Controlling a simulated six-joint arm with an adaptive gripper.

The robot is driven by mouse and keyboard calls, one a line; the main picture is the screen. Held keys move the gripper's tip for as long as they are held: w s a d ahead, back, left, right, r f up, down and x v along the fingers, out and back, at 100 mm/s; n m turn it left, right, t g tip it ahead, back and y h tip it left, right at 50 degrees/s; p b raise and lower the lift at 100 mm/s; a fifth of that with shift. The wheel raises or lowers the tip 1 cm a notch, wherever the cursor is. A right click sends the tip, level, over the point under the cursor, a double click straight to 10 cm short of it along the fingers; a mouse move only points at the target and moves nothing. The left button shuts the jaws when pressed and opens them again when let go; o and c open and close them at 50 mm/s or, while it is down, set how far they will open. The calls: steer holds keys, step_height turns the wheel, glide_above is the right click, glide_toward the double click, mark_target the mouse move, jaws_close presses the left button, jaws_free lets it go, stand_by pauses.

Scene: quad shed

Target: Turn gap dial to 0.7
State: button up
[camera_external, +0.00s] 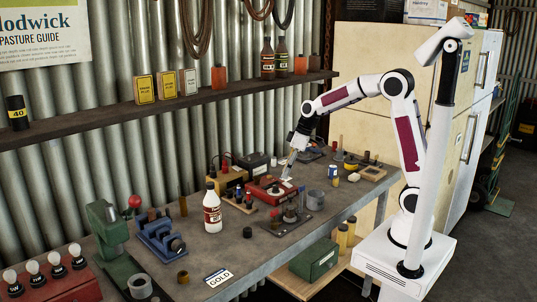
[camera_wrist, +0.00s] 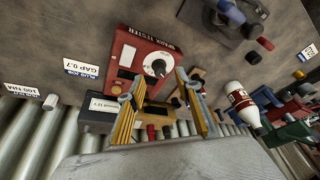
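The red spark tester (camera_wrist: 132,46) lies ahead of my fingers in the wrist view. Its gap dial, a round dial (camera_wrist: 157,67) with a dark knob and a pale scale, is on its face; the scale marks are too small to read. A card reading "GAP 0.7" (camera_wrist: 82,68) lies beside the tester. My gripper (camera_wrist: 158,87) is open, its two yellow-padded fingers apart and empty, with the dial seen between and beyond the tips. In the external view the red tester (camera_external: 262,191) is on the bench, and my gripper (camera_external: 287,174) hangs just above it, hiding part of it.
A white bottle (camera_external: 212,212) stands left of the tester. A yellow box (camera_external: 228,181) and a black battery-like box (camera_external: 253,164) are behind it. A dark plate with upright parts (camera_external: 290,217) is in front. The bench front (camera_external: 264,255) has some free room.

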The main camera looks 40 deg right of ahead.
mark_target(277, 186)
steer(key=shift+w+a+r+n, duration=0.2)
steer(key=shift+w+r+n, duration=0.3)
steer(key=shift+n, duration=0.3)
steer(key=shift+f, duration=0.1)
steer(key=shift+x, duration=3.85)
steer(key=shift+w, duration=0.15)
jaws_close()
